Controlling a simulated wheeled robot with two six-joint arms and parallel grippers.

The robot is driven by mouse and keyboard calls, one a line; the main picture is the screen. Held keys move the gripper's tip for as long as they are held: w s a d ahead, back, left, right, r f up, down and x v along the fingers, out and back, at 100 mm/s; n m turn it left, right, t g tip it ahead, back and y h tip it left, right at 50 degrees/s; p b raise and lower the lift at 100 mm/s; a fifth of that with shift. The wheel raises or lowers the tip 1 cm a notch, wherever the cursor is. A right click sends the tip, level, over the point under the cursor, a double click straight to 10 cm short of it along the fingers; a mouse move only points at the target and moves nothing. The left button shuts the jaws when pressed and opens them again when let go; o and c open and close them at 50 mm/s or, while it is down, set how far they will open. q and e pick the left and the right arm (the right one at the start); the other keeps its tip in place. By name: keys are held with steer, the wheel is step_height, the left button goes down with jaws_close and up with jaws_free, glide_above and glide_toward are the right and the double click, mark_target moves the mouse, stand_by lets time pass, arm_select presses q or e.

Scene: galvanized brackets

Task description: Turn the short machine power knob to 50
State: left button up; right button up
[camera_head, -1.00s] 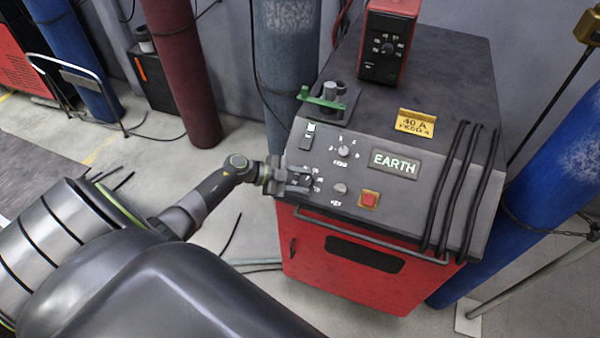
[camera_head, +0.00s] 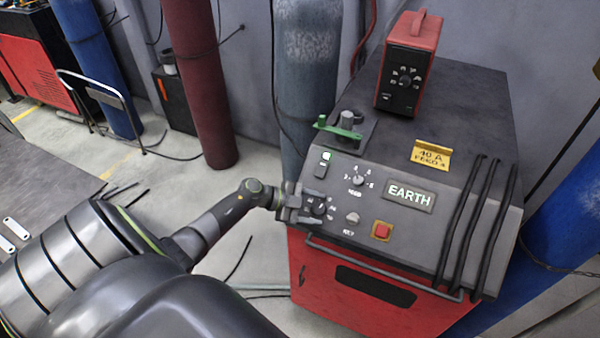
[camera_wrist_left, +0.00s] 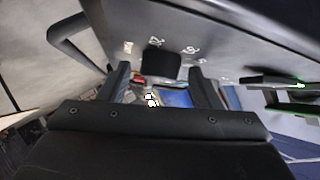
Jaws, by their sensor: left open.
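The low machine (camera_head: 385,240) has a dark sloped panel, a red front and an EARTH plate. A dark knob (camera_head: 319,206) with a pale scale is at the panel's left edge. My left gripper (camera_head: 312,209) is open there, its fingers beside the knob. In the left wrist view, a dark knob (camera_wrist_left: 160,65) shows between the open fingers (camera_wrist_left: 163,88), below pale markings. I cannot tell whether the fingers touch it. The markings are too small and blurred to read, so the knob's setting is unclear.
Nearby on the panel are a numbered knob (camera_head: 358,179), a grey knob (camera_head: 352,217), a red button (camera_head: 381,231) and a green-handled clamp (camera_head: 340,129). A red unit (camera_head: 408,62) stands on top. Black cables (camera_head: 468,220) lie at right. Gas cylinders stand around.

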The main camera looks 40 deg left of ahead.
arm_select(q)
steer(key=b+v, duration=0.4)
steer(key=v, duration=1.3)
steer(key=shift+b, duration=0.4)
steer(key=shift+a, duration=0.1)
